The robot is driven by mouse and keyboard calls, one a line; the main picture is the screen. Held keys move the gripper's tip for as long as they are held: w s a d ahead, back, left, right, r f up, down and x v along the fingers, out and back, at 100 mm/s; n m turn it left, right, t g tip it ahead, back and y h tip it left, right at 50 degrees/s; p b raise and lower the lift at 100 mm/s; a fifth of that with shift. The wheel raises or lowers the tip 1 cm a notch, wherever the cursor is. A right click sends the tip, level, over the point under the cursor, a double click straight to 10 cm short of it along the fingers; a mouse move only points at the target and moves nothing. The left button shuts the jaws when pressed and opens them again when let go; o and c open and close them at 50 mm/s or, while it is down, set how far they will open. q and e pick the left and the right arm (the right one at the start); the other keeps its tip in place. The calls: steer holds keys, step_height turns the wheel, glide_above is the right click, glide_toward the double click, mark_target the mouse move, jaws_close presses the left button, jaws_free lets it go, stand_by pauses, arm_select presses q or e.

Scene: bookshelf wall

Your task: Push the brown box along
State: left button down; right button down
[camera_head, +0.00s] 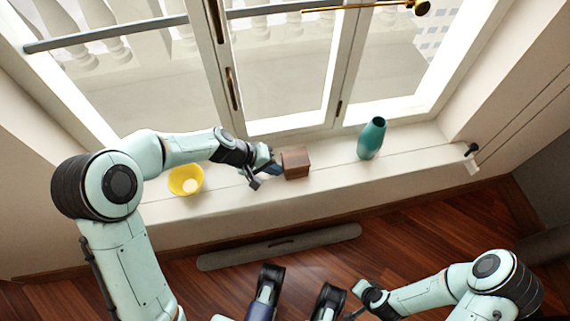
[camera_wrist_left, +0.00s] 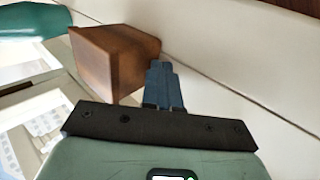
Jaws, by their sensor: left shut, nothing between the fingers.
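The brown box (camera_head: 296,163) is a small wooden cube on the white windowsill, between a yellow bowl and a teal vase. My left gripper (camera_head: 274,168) is shut and empty, low over the sill at the box's left side. In the left wrist view the box (camera_wrist_left: 112,62) stands just beyond the shut blue fingers (camera_wrist_left: 163,78), near their tips. I cannot tell whether the fingertips touch it. My right gripper (camera_head: 357,298) is low at the bottom of the head view, away from the sill; its fingers are too unclear to read.
The yellow bowl (camera_head: 186,180) sits on the sill to the left. The teal vase (camera_head: 372,138) stands upright to the right, with bare sill between it and the box. The window frame (camera_head: 290,126) runs behind, and the sill's front edge drops to a wooden floor (camera_head: 400,235).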

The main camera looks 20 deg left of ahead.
mark_target(283, 160)
arm_select(q)
steer(key=shift+w+d+p, duration=0.4)
steer(key=shift+w+d, duration=0.5)
steer(key=shift+d, duration=0.5)
steer(key=shift+w+d+p, duration=0.35)
steer(key=shift+w+d, duration=0.5)
steer(key=shift+d, duration=0.6)
steer(key=shift+w+d+p, duration=0.4)
steer(key=shift+w+d, duration=0.5)
steer(key=shift+d, duration=0.5)
steer(key=shift+s+a+r, duration=0.35)
steer(key=shift+s+a, duration=0.2)
steer(key=shift+a, duration=0.3)
steer(key=shift+s+a+r, duration=0.3)
steer(key=shift+s+a, duration=0.25)
steer(key=shift+a, duration=0.35)
steer(key=shift+s+a+r, duration=0.35)
steer(key=shift+s+a, duration=0.2)
steer(key=shift+a, duration=0.3)
steer(key=shift+d+r, duration=0.1)
